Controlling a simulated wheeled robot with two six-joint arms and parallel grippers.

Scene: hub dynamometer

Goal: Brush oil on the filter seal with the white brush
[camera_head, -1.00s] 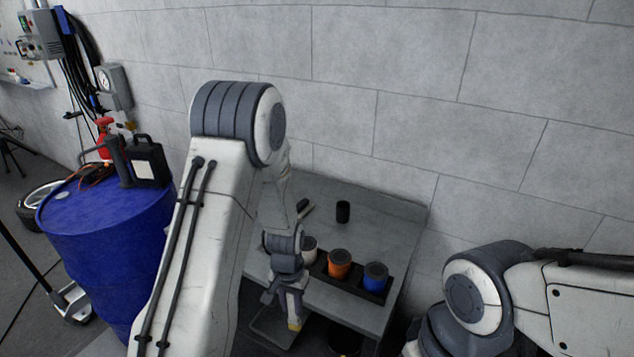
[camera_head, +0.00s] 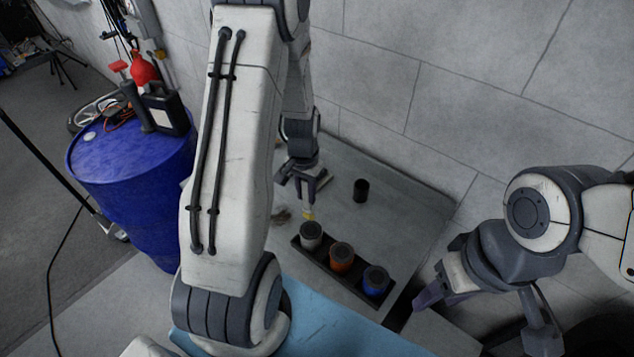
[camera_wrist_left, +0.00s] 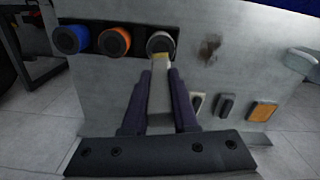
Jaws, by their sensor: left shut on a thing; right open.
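My left gripper (camera_head: 304,186) is shut on the white brush, whose yellow tip (camera_head: 309,214) points down just above the white cup (camera_head: 311,236). In the left wrist view the pale brush handle (camera_wrist_left: 160,98) lies between the two fingers. Its yellow tip overlaps the rim of the white cup (camera_wrist_left: 160,43); I cannot tell whether they touch. A black cylinder (camera_head: 361,190) stands upright on the grey table (camera_head: 405,215), behind the cups; I cannot tell for sure that it is the filter, and no seal is discernible. My right gripper (camera_head: 482,322) is open and empty at the right.
An orange cup (camera_head: 341,258) and a blue cup (camera_head: 376,281) share the dark rack with the white one. A dark stain (camera_wrist_left: 210,48) marks the table; several small items lie beyond it. A blue drum (camera_head: 135,190) stands left. The wall closes the back.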

